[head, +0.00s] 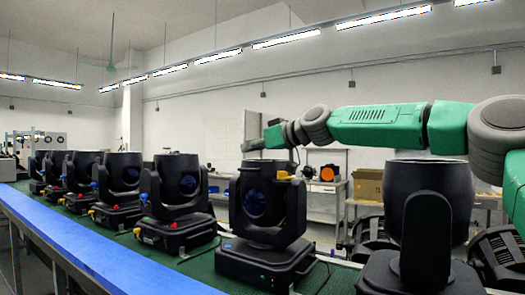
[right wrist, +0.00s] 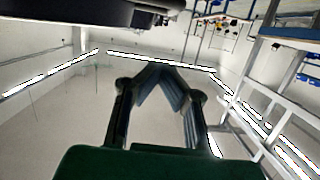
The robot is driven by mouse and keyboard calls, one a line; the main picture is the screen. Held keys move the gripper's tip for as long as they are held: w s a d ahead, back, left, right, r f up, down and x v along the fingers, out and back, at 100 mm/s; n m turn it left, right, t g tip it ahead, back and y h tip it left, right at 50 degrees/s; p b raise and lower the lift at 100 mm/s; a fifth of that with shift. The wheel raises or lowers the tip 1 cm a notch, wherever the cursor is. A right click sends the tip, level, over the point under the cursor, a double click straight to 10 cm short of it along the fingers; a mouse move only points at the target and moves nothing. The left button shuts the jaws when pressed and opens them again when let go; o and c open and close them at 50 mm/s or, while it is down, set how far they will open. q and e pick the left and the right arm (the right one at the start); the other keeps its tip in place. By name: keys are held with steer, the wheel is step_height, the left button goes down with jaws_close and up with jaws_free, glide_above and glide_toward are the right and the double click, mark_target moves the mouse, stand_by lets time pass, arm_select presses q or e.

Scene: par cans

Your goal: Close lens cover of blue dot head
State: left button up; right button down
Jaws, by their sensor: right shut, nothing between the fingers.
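The blue dot head (head: 268,215) is a black moving-head lamp standing upright on its base in the middle of the head view. A small blue dot (head: 227,246) marks its base. Its dark round lens (head: 255,203) shows on the front, and a yellow piece (head: 284,175) sits at its upper right. I cannot make out the lens cover clearly. My right gripper (head: 250,145) is just above the top of this head, apart from it as far as I can tell. In the right wrist view its fingers (right wrist: 158,67) meet at the tips, empty. My left gripper is out of view.
More black lamps stand in a row to the left, one with a red dot (head: 174,224). Another large lamp (head: 428,215) stands close at the right. A blue rail (head: 90,240) edges the green belt. A cart with an orange round item (head: 327,173) is behind.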

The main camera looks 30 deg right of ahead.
mark_target(252, 166)
steer(key=shift+n+t+h, duration=0.3)
steer(key=shift+n, duration=0.6)
steer(key=f+b, duration=0.2)
steer(key=f, duration=0.1)
steer(key=f+b, duration=0.1)
steer(key=shift+s+d+f, duration=0.2)
steer(key=shift+s+d, duration=0.05)
steer(key=shift+s, duration=0.05)
steer(key=shift+d+f+b, duration=0.15)
steer(key=shift+f+b, duration=0.15)
steer(key=shift+b, duration=0.05)
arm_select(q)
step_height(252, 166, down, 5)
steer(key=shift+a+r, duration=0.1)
arm_select(e)
steer(key=shift+a, duration=0.85)
